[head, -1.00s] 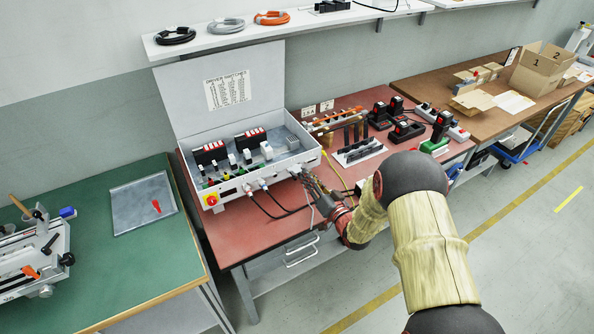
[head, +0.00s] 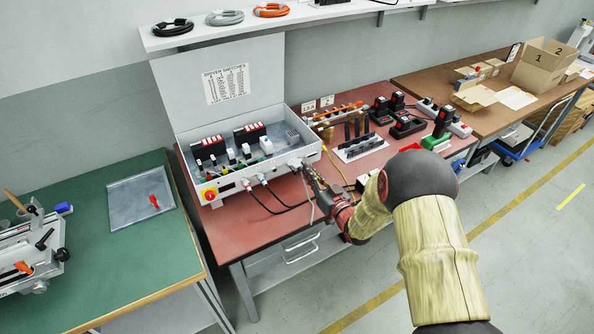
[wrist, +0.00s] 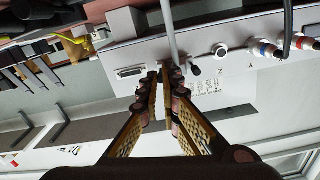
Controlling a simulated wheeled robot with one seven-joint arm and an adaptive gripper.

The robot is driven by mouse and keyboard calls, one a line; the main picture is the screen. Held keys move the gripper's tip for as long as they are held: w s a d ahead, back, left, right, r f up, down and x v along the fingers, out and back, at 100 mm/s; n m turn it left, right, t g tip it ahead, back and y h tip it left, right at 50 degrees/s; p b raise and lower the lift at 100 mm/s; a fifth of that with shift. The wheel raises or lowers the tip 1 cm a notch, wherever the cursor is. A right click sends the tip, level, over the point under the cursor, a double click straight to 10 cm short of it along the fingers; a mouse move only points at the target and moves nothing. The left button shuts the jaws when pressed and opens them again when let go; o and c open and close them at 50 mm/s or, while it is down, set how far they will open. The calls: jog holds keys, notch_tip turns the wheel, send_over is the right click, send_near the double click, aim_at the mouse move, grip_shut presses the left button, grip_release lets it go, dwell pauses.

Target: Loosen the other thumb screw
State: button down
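The grey control box (head: 240,180) stands open on the red-topped bench; its front panel also shows in the wrist view (wrist: 235,75). A grey plug (head: 295,163) sits at the right end of that panel. In the wrist view its grey cable (wrist: 169,30) runs to the panel beside my fingertips. My gripper (wrist: 166,76) is right at the panel, its fingers close together with a narrow gap. It also shows in the head view (head: 310,175). The thumb screws are too small or hidden by the fingertips, so I cannot tell whether one is held.
A wide socket (wrist: 131,72) lies left of my fingertips, and a round fitting (wrist: 220,50) lies right. Other plugs with cables (head: 264,178) are further left along the panel. A black rack (head: 360,147) stands right of the box. The floor in front is clear.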

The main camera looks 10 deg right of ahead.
jog(key=n, duration=0.1)
jog(key=n+b, duration=0.1)
jog(key=n, duration=0.1)
jog(key=shift+a+f+b, duration=0.1)
jog(key=shift+f+b, duration=0.1)
jog(key=shift+b, duration=0.1)
jog(key=n, duration=0.3)
jog(key=shift+r, duration=0.15)
jog(key=n, duration=0.6)
jog(key=shift+n, duration=0.4)
jog(key=n, duration=0.3)
jog(key=shift+s, duration=0.1)
jog(key=n, duration=0.4)
jog(key=shift+f, duration=0.2)
jog(key=n, duration=0.6)
jog(key=c, duration=2.2)
grip_release()
jog(key=shift+r, duration=0.1)
